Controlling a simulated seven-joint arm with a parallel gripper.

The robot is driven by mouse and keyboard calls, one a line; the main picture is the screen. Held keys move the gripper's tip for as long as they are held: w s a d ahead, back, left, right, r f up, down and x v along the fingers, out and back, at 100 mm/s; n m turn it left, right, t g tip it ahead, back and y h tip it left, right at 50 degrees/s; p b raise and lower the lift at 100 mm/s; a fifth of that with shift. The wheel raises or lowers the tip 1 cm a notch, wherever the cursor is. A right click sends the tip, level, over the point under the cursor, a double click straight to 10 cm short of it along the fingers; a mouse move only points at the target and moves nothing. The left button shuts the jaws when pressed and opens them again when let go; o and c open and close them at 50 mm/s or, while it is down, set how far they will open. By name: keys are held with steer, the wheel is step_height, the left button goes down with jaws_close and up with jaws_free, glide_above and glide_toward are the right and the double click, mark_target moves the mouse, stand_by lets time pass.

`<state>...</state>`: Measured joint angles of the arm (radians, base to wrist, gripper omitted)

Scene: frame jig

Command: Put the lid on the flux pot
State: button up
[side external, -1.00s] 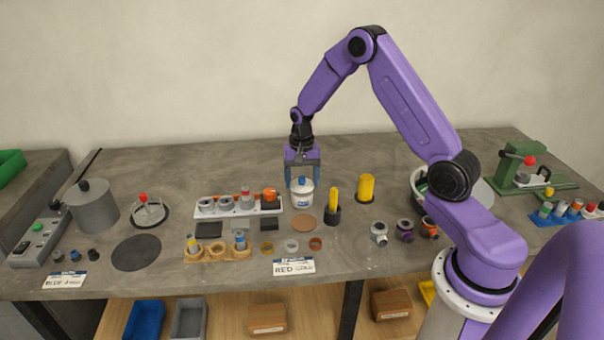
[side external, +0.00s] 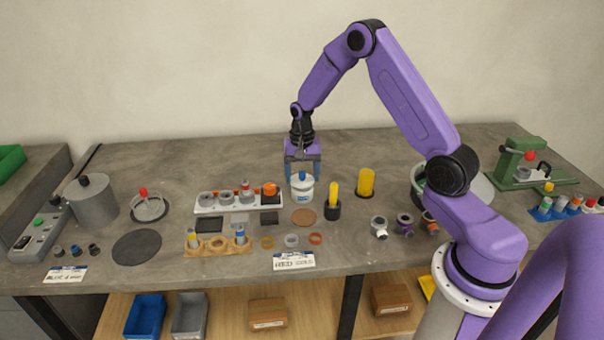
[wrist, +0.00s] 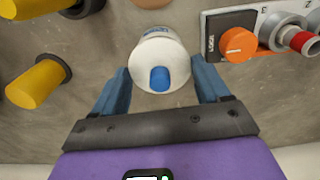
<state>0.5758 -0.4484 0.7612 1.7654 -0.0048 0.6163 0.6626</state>
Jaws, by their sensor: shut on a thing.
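The flux pot (side external: 302,195) is a small white jar with a blue marking, standing upright on the bench near the middle. A white lid with a blue knob (side external: 302,176) is at its top in the side view. I see no clear gap between lid and pot, but cannot tell if it is fully seated. The lid (wrist: 172,66) also shows in the wrist view, with the pot's labelled side beyond it. My gripper (side external: 302,178) points down over the pot. Its blue fingers (wrist: 160,85) are shut on the lid from both sides, the knob between them.
Left of the pot is a white rack (side external: 225,200) with an orange knob and several fittings. A copper disc (side external: 304,217) lies in front.

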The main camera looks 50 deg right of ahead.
steer(key=shift+f, duration=0.2)
stand_by(0.4)
steer(key=shift+f, duration=0.45)
steer(key=o, duration=1)
steer(key=shift+r, duration=0.15)
steer(key=shift+r, duration=0.55)
steer(key=shift+r, duration=0.15)
steer(key=shift+r, duration=3.4)
